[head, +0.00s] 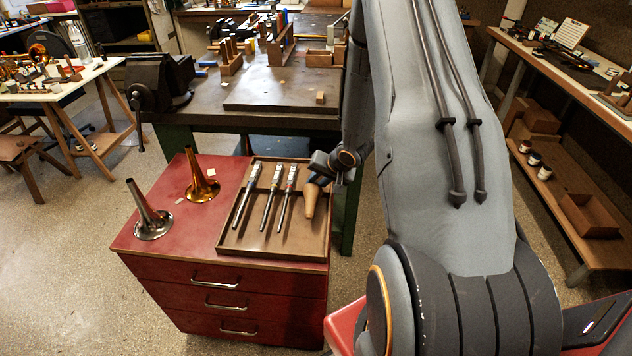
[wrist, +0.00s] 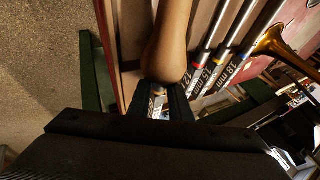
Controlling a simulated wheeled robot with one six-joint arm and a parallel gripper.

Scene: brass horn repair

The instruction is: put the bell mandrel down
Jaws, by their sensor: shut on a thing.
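The bell mandrel (head: 311,202) is a tan wooden cone. My gripper (head: 321,179) is shut on its upper end, and its lower end points down over the right part of the brown tray (head: 272,254). I cannot tell whether the mandrel touches the tray floor. The tray sits on a red drawer cabinet (head: 145,240).
Three steel rods (head: 268,205) lie in the tray left of the mandrel, marked 12, 15 and 18 mm in the wrist view. A silver bell (head: 150,222) and a brass bell (head: 202,185) stand left of the tray. A workbench (head: 225,117) with a vise (head: 160,80) is behind.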

